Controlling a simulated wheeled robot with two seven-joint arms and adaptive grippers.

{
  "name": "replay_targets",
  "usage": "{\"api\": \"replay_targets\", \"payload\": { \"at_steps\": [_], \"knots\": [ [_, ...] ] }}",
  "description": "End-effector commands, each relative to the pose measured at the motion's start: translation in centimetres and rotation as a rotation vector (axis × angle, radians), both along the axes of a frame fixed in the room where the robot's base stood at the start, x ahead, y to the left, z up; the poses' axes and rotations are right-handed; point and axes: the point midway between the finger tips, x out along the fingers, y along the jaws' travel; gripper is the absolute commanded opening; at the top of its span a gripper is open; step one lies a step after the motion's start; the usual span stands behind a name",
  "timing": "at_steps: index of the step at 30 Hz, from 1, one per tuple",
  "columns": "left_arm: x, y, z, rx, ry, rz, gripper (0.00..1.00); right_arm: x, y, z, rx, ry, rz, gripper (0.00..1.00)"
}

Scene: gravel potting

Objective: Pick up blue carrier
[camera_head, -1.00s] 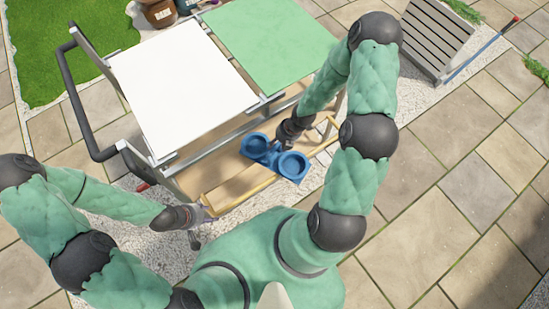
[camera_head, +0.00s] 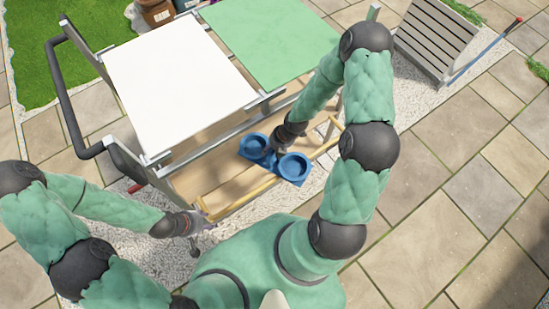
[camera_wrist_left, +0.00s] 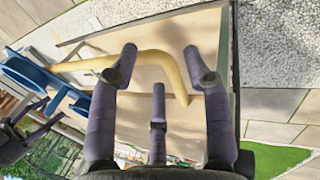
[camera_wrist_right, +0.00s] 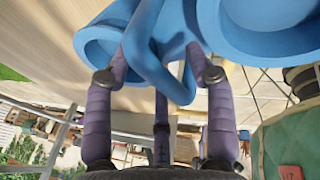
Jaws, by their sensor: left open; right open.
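The blue carrier (camera_head: 273,158) has two round cups joined by a middle handle. It rests on the cart's wooden lower shelf. In the right wrist view the carrier (camera_wrist_right: 225,25) is close, with its looped handle between the fingers of my right gripper (camera_wrist_right: 160,72). Those fingers are open around the handle; whether they touch it I cannot tell. My left gripper (camera_wrist_left: 160,62) is open by the end of the shelf's yellowish wooden rail (camera_wrist_left: 150,62). The carrier's edge (camera_wrist_left: 30,75) shows at the left of the left wrist view, apart from my left gripper.
The cart's white top (camera_head: 180,85) and green top (camera_head: 270,40) stand above the shelf. A black push handle (camera_head: 65,90) is at the left. A grey slatted bench (camera_head: 435,38) stands at the upper right. Paving on the right is clear.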

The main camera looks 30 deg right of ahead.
Motion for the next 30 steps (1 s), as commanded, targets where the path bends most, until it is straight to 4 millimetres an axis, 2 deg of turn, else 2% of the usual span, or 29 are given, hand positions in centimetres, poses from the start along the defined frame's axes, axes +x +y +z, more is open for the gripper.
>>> {"api": "replay_targets", "payload": {
  "at_steps": [3,9,23,30],
  "knots": [
    [0.0,0.0,0.1,0.0,0.0,0.0,0.49,0.0,0.0,0.1,0.0,0.0,0.0,0.53],
    [0.0,0.0,0.1,0.0,0.0,0.0,0.49,0.0,0.0,0.1,0.0,0.0,0.0,0.0],
    [0.0,0.0,0.1,0.0,0.0,0.0,0.49,0.0,0.0,0.1,0.0,0.001,0.0,0.0],
    [0.0,0.0,1.0,0.0,0.0,0.0,0.49,0.0,0.0,1.3,0.0,0.0,0.0,0.0]
  ]
}}
